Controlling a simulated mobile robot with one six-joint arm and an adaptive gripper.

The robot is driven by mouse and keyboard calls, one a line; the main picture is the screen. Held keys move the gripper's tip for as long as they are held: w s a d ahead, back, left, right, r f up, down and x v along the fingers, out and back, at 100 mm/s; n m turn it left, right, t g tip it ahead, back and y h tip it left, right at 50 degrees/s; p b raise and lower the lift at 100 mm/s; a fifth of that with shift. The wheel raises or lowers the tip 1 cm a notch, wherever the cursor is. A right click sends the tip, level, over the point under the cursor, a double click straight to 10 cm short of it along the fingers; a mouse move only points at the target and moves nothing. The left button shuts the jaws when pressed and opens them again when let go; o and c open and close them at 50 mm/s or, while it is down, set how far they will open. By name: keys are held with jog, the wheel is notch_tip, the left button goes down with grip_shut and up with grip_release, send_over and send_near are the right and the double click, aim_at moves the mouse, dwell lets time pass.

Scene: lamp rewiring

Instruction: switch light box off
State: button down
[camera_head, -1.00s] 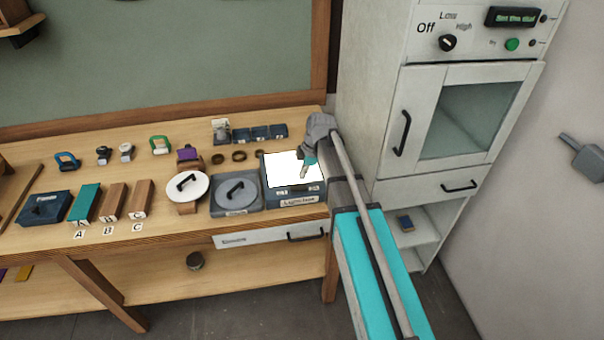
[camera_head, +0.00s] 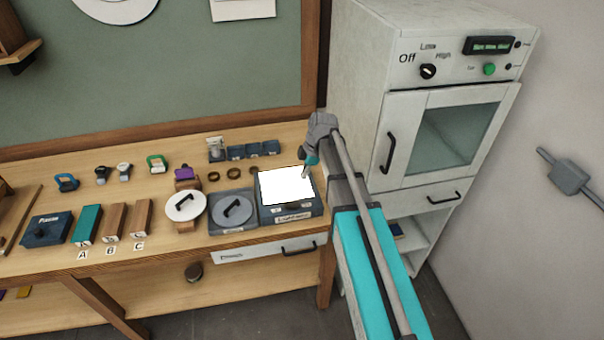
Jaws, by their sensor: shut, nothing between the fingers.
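The light box (camera_head: 292,212) is a dark blue-grey box at the right end of the wooden workbench, with a label on its front. Its top panel (camera_head: 285,187) glows bright white. My gripper (camera_head: 305,175) is shut and empty, over the right side of the light box near the edge of the lit panel. I cannot tell whether its tips touch the box. Small controls on the box front are too small to make out.
Small dark bins (camera_head: 255,149) stand behind. A tall white cabinet (camera_head: 400,150) stands close on the right.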

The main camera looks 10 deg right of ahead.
jog(key=shift+p+v, duration=0.5)
jog(key=shift+v, duration=0.3)
jog(key=shift+d, duration=0.1)
jog(key=shift+a, duration=0.3)
jog(key=shift+a+r+y, duration=0.2)
jog(key=shift+a+y, duration=0.15)
jog(key=shift+y, duration=0.15)
jog(key=shift+s, duration=0.1)
jog(key=b, duration=1)
send_over(287, 204)
jog(key=d, duration=0.2)
notch_tip(287, 204, down, 10)
jog(key=shift+d+b+x, duration=0.15)
jog(key=shift+b+x, duration=0.7)
jog(key=shift+d+b+x, duration=0.1)
jog(key=shift+b+x, duration=0.75)
jog(key=shift+a+f, duration=0.1)
jog(key=shift+a, duration=0.05)
